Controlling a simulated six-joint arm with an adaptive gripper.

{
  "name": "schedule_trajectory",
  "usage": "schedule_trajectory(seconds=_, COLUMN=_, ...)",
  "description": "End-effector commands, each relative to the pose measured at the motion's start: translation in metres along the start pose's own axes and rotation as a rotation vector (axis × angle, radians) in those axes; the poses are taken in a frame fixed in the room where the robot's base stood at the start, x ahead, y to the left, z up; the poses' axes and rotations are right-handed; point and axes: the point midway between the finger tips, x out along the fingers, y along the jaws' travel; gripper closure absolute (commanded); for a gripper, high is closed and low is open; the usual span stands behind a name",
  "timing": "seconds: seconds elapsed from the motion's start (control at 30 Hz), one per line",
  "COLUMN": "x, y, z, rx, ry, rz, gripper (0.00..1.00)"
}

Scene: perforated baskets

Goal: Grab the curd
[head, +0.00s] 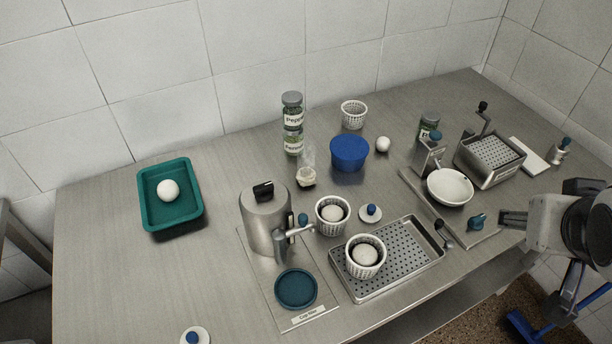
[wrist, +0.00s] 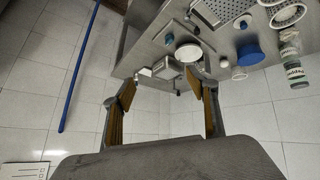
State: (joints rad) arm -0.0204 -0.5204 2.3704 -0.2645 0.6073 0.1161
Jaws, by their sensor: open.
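White round curds show in several places in the head view. One curd (head: 168,189) lies in a teal tray (head: 150,222) at the left. One curd (head: 383,144) lies bare on the table beside a blue tub (head: 349,160). One curd (head: 333,214) sits in a white perforated basket (head: 332,230) on the table. Another curd (head: 365,255) sits in a second perforated basket (head: 364,272) on a perforated metal tray (head: 399,279). My gripper (head: 508,219) is at the table's right front edge, far from these curds. The wrist view shows its fingers (wrist: 168,96) apart with nothing between them.
A metal canister (head: 265,220) stands left of the baskets. Stacked jars (head: 292,124) and an empty perforated basket (head: 354,114) stand at the back. A white bowl (head: 450,187) and a metal box device (head: 489,161) are near my gripper. The table's left part is mostly clear.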

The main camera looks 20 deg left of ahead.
Motion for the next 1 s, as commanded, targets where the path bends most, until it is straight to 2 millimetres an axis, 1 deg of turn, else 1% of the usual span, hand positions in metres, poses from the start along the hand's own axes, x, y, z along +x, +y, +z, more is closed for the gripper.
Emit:
schedule_trajectory(seconds=0.03, x=0.007, y=0.002, z=-0.014, rx=-0.016, ry=0.02, rz=0.009, gripper=0.42)
schedule_trajectory(seconds=0.23, x=0.029, y=0.004, z=-0.069, rx=-0.086, ry=0.122, rz=0.033, gripper=0.42)
schedule_trajectory(seconds=0.47, x=0.056, y=-0.008, z=-0.128, rx=-0.175, ry=0.237, rz=0.027, gripper=0.42)
schedule_trajectory(seconds=0.7, x=0.085, y=-0.034, z=-0.181, rx=-0.275, ry=0.35, rz=-0.017, gripper=0.42)
schedule_trajectory(seconds=0.87, x=0.106, y=-0.059, z=-0.21, rx=-0.343, ry=0.418, rz=-0.069, gripper=0.42)
schedule_trajectory(seconds=1.0, x=0.124, y=-0.086, z=-0.229, rx=-0.406, ry=0.47, rz=-0.127, gripper=0.42)
